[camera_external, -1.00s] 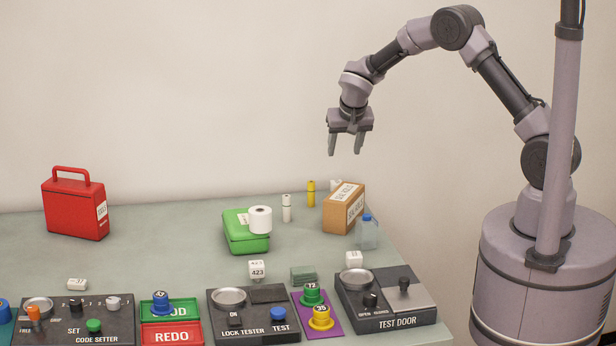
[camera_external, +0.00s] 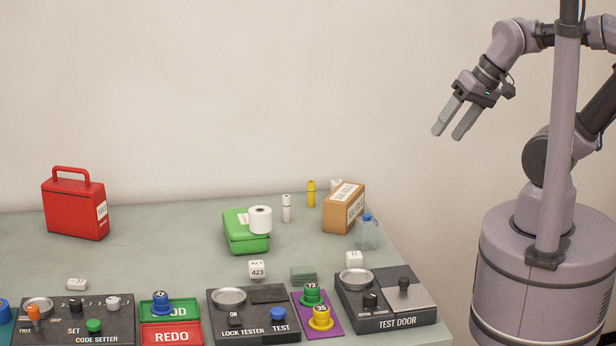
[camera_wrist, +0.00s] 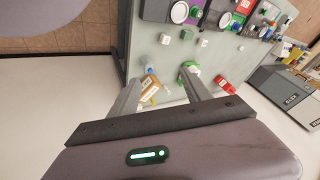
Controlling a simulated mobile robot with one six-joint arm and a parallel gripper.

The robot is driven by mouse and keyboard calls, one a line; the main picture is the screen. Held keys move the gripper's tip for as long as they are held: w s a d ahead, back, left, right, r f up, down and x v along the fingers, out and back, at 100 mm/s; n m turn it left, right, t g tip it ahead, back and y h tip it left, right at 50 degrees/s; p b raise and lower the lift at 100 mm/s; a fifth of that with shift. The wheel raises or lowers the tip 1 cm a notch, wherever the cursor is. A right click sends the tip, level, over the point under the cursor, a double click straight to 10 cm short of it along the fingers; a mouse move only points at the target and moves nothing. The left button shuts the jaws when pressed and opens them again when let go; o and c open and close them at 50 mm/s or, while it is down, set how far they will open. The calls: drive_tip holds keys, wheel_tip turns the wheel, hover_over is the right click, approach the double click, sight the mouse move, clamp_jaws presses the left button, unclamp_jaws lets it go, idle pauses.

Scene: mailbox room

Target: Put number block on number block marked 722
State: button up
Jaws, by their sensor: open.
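Several white number blocks lie on the grey-green table. One marked 423 (camera_external: 257,270) sits behind the lock tester. Another white block (camera_external: 354,259) stands behind the test door panel, and a third (camera_external: 77,284) lies behind the code setter; their numbers are too small to read surely. I cannot make out a block marked 722. In the wrist view small white blocks (camera_wrist: 164,39) show near the panels. My gripper (camera_external: 450,135) is open and empty, in the air right of the table and well above it. Its two fingers also show in the wrist view (camera_wrist: 158,95).
A cardboard box (camera_external: 344,209), a clear bottle with a blue cap (camera_external: 367,234), a green case (camera_external: 245,238) with a white roll and a red case (camera_external: 75,209) stand on the table. Control panels (camera_external: 253,318) line the front edge. The table's left middle is clear.

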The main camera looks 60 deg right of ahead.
drive_tip(key=shift+r, duration=0.1)
drive_tip(key=w+d+m+g+y, duration=0.1)
drive_tip(key=w+d+m, duration=0.2)
drive_tip(key=w, duration=0.5)
drive_tip(key=w+d+f+m+y, duration=0.1)
drive_tip(key=w+d+m, duration=0.25)
drive_tip(key=w, duration=0.35)
drive_tip(key=w+d+m+g+y, duration=0.1)
drive_tip(key=w+d+m, duration=0.25)
drive_tip(key=w, duration=0.45)
drive_tip(key=w+d+f+m+t+y+b, duration=0.1)
drive_tip(key=w+d+f+m+y, duration=0.1)
drive_tip(key=w+d+f+m, duration=0.45)
drive_tip(key=w+d+f+m+t+y, duration=0.2)
drive_tip(key=w+d+f, duration=0.2)
drive_tip(key=d+f, duration=0.55)
drive_tip(key=s+d+f+m+t, duration=0.1)
drive_tip(key=d+f+m+t, duration=0.25)
drive_tip(key=d+f, duration=0.55)
drive_tip(key=shift+m+g+y, duration=0.3)
drive_tip(key=shift+g, duration=0.05)
drive_tip(key=b+x, duration=0.4)
drive_tip(key=x, duration=0.6)
drive_tip(key=shift+w+d, duration=0.1)
drive_tip(key=shift+w, duration=0.1)
drive_tip(key=b+x, duration=0.2)
drive_tip(key=x, duration=0.4)
drive_tip(key=shift+s+f+b, duration=0.2)
drive_tip(key=shift+b, duration=0.1)
drive_tip(key=shift+r, duration=0.2)
